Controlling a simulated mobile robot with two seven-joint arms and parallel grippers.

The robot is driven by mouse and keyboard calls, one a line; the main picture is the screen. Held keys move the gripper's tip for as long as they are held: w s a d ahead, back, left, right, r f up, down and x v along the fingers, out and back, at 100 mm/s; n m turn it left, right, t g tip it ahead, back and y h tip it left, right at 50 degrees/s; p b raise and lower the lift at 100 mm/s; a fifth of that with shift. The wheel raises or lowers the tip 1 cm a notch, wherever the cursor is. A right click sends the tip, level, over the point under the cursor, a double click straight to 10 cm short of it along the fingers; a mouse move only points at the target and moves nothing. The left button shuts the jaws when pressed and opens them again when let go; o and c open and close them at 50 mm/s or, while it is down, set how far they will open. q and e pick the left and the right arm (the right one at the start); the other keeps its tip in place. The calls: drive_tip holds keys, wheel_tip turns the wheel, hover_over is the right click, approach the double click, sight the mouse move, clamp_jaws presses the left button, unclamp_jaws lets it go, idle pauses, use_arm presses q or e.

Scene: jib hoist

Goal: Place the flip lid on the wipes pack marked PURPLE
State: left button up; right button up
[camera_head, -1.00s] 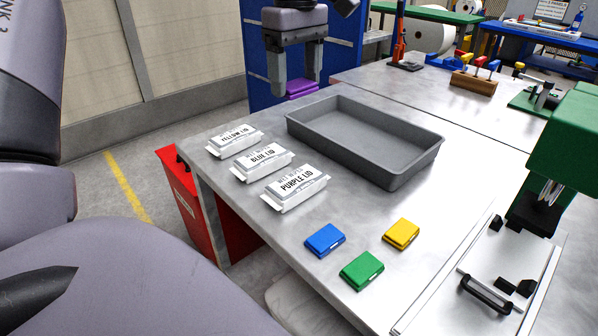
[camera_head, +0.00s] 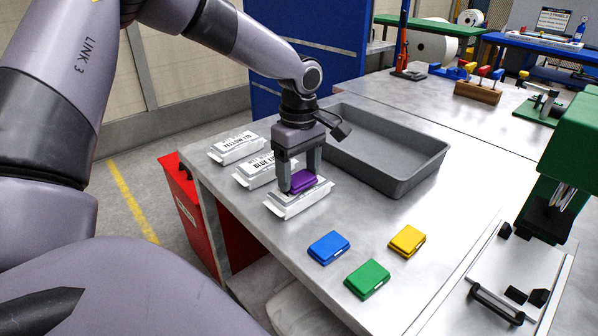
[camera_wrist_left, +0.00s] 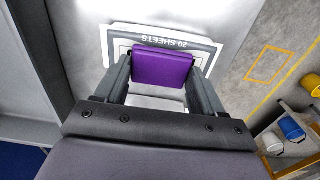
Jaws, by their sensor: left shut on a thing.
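My left gripper (camera_head: 299,182) is shut on the purple flip lid (camera_head: 303,178). It holds the lid over the front white wipes pack (camera_head: 290,207), the one that read PURPLE LID earlier; the gripper and lid now cover that label. In the left wrist view the purple lid (camera_wrist_left: 163,66) lies between the fingers, over the pack (camera_wrist_left: 203,47) with "20 SHEETS" printed along its edge. I cannot tell whether the lid touches the pack. The BLUE pack (camera_head: 258,168) and YELLOW pack (camera_head: 236,145) stand behind it. My right gripper is not in view.
A grey tray (camera_head: 405,185) stands close to the right of the gripper. Blue (camera_head: 328,247), green (camera_head: 367,279) and yellow (camera_head: 407,240) lids lie in front on the metal table. A green machine (camera_head: 565,150) stands at the right.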

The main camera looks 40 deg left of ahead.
sight(299, 177)
use_arm(q)
drive_tip(key=shift+f, duration=0.2)
drive_tip(key=o, duration=1)
wheel_tip(299, 177, up, 12)
drive_tip(key=shift+r+p, duration=0.1)
drive_tip(key=shift+p, duration=0.45)
